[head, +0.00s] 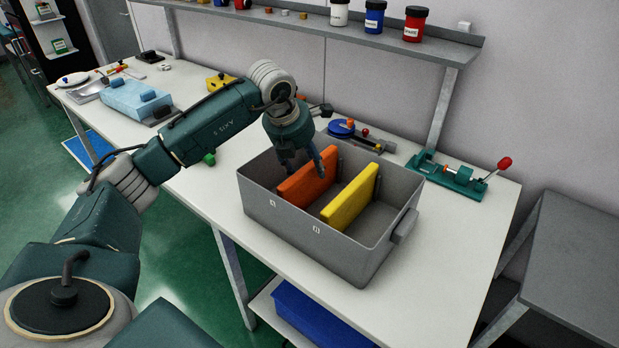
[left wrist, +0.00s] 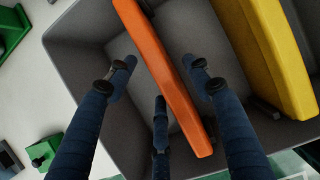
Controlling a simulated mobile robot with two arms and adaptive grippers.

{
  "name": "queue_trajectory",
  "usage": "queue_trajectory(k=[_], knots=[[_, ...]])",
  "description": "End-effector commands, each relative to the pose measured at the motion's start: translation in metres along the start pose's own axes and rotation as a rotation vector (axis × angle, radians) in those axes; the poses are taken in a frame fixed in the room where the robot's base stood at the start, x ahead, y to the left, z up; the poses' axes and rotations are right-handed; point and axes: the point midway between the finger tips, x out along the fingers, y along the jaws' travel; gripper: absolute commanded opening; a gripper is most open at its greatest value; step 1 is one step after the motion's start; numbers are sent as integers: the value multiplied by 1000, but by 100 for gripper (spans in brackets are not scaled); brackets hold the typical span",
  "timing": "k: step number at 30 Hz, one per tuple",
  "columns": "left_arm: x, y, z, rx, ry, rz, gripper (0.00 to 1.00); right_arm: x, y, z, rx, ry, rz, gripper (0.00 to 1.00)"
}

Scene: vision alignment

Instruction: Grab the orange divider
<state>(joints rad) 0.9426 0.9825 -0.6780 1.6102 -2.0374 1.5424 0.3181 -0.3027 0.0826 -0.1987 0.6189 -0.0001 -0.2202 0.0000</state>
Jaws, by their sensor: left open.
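The orange divider (head: 306,184) stands upright in the grey bin (head: 300,234), left of the yellow divider (head: 350,196). My left gripper (head: 303,166) is over the bin at the orange divider. In the left wrist view the open fingers (left wrist: 160,84) lie on both sides of the orange divider (left wrist: 163,70), with two fingers to its left and one to its right. I cannot tell whether any finger touches it. The yellow divider (left wrist: 265,50) is to the right of the fingers there. My right gripper is not in view.
The bin stands on a white table (head: 440,235). A green clamp device with a red knob (head: 458,176) is to its right. Several jars (head: 374,18) stand on a shelf behind. A light blue box (head: 135,99) is at the far left of the table.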

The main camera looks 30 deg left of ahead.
Motion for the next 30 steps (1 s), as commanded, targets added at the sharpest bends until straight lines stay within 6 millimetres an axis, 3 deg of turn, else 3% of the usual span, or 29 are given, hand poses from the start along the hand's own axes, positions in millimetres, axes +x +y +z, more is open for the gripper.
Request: queue_trajectory(k=[9, 15, 17, 30], knots=[[6, 0, 0, 1, -1, 0, 49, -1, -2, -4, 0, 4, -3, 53], [6, 0, 0, 1, -1, 0, 9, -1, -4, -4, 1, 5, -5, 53], [6, 0, 0, 1, -1, 0, 0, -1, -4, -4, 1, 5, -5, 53], [0, 0, 3, 0, -5, 0, 0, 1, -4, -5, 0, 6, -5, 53]])
